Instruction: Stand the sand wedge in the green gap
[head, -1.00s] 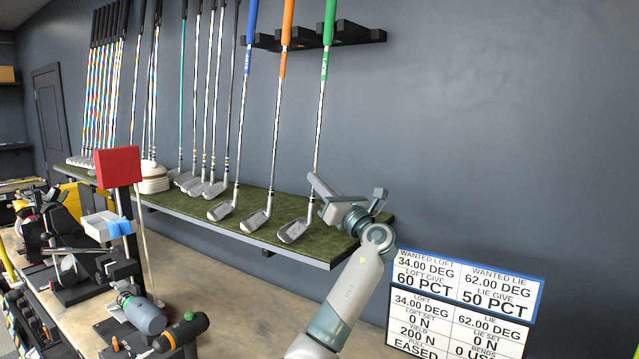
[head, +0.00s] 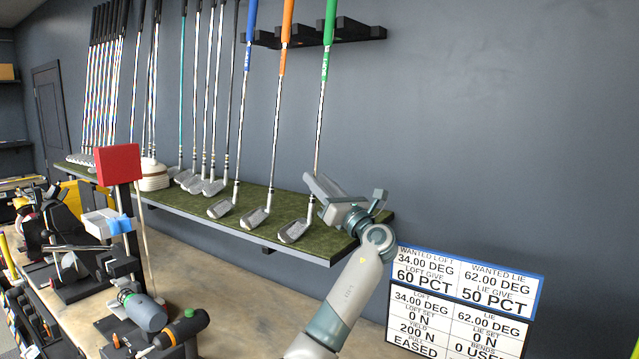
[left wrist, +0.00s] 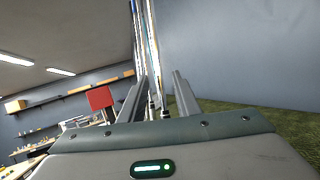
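A club with a green grip (head: 329,25) stands on the shelf at the right of the row, its shaft leaning up towards the wall rack; it looks like the sand wedge, but its label is too small to read. Its iron head (head: 294,231) rests on the green mat. My left gripper (head: 309,184) is beside the lower shaft and covers part of it. In the left wrist view the left gripper's fingers (left wrist: 155,92) are apart, with shafts showing between them; contact cannot be told. No green-marked gap can be made out. My right gripper is not in view.
Clubs with orange (head: 287,25) and blue grips (head: 250,25) stand to the left, then several more. A black notched rack (head: 350,32) is on the wall. A bench (head: 240,325) with tools and a red block (head: 118,165) lies below. The shelf mat (head: 345,238) is clear at its right end.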

